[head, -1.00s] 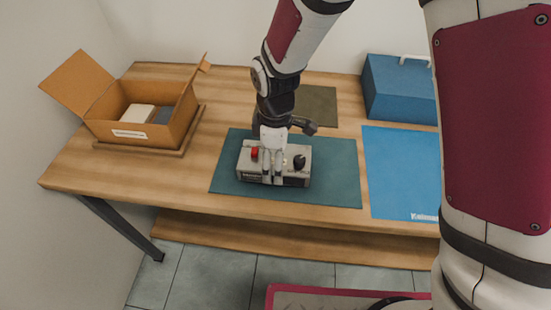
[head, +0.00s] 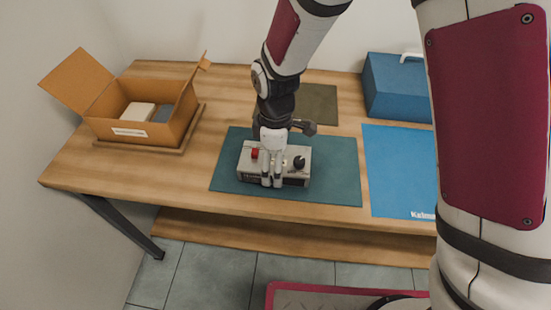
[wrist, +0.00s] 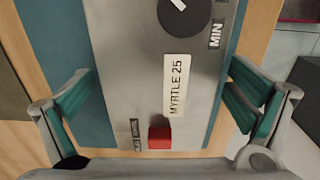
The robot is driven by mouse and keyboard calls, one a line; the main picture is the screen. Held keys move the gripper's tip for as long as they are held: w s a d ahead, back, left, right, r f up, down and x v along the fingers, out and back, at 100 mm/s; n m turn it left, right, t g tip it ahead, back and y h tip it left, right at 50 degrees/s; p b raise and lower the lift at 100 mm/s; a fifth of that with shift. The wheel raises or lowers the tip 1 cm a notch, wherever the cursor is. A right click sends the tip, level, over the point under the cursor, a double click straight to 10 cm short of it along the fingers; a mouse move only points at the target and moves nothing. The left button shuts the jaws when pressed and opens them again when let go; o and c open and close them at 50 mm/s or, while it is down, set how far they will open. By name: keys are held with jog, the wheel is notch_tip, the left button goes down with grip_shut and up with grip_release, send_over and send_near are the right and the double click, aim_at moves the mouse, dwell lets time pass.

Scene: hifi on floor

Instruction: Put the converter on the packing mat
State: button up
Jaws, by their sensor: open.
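A grey box-shaped device (head: 296,175) with a red button and a black knob lies flat on a teal mat (head: 337,178); I take it to be the converter. In the wrist view the device (wrist: 130,50) bears the label "MYRTLE 25". My gripper (head: 272,184) points down over it. In the wrist view my gripper (wrist: 163,97) is open, with one finger on each side of the device and a gap to it. A blue mat (head: 395,170) with white lettering lies to the right. I cannot tell which mat is the packing mat.
An open cardboard box (head: 170,131) with items inside stands on a wooden board at the left. A blue case (head: 395,92) with a handle stands at the back right. A dark olive mat (head: 320,104) lies behind my gripper. The blue mat looks bare.

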notch_tip(320, 180, up, 12)
dwell(0.4)
jog(key=shift+r, duration=0.1)
jog(key=s+d+r+m+t, duration=0.1)
jog(key=s+d+r+m, duration=0.3)
jog(key=d+r, duration=0.25)
jog(key=s+d+r+m+t, duration=0.1)
jog(key=s+d+r+m, duration=0.3)
jog(key=d, duration=0.4)
jog(key=s+d+r+m, duration=0.1)
jog(key=s+d+m, duration=0.3)
jog(key=s+m, duration=0.1)
jog(key=s+d+r+m+t, duration=0.1)
jog(key=s+d+m, duration=0.3)
jog(key=s, duration=0.3)
jog(key=shift+s+d+r+m, duration=0.25)
jog(key=shift+s+d+m, duration=0.15)
